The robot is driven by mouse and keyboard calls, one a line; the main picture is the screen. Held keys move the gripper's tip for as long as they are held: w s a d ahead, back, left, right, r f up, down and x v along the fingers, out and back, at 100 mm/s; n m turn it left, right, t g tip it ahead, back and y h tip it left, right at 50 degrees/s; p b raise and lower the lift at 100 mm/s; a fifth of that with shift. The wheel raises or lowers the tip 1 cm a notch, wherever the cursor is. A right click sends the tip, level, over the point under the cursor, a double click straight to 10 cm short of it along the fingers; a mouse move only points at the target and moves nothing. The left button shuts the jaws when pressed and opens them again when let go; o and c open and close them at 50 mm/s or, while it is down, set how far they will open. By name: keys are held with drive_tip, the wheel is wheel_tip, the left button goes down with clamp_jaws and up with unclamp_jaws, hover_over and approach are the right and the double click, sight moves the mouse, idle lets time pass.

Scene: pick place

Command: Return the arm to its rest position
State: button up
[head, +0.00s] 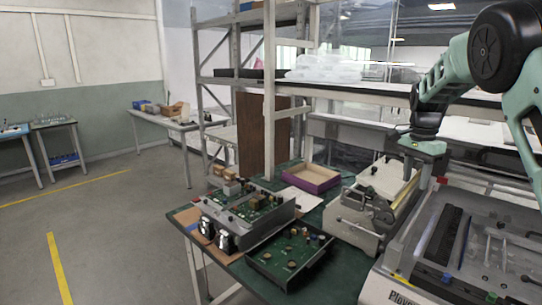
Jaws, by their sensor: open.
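My arm (445,85) reaches in from the upper right and bends down, its end hanging over the right side of the workbench. My gripper (418,176) points down, open, with its two fingers apart and nothing seen between them. In the picture it overlaps the grey benchtop machine (357,218); I cannot tell how far above or in front of it the fingertips are.
The dark green bench (335,272) holds open circuit-board units (243,212) (290,255) and a purple-rimmed tray (312,177). A large printer-like machine (375,285) fills the right. Metal shelving (269,90) stands behind. The floor (120,230) at left is clear.

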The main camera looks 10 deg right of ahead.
drive_tip(key=s+a+n+y, duration=0.1)
drive_tip(key=s+a+n, duration=0.55)
drive_tip(key=a, duration=0.75)
drive_tip(key=s+a+n+y, duration=0.1)
drive_tip(key=s+a+n, duration=0.6)
drive_tip(key=a, duration=0.7)
drive_tip(key=s+a+f+n, duration=0.1)
drive_tip(key=s+a+n, duration=0.1)
drive_tip(key=s, duration=0.5)
drive_tip(key=s+a+f+n, duration=0.2)
drive_tip(key=s+n, duration=0.2)
drive_tip(key=s, duration=0.4)
drive_tip(key=s+a+f+n+h, duration=0.1)
drive_tip(key=s+n, duration=0.3)
drive_tip(key=s, duration=0.4)
drive_tip(key=shift+a+f, duration=0.25)
drive_tip(key=shift+a, duration=0.4)
drive_tip(key=shift+s, duration=0.1)
drive_tip(key=shift+c, duration=0.4)
drive_tip(key=shift+d, duration=0.15)
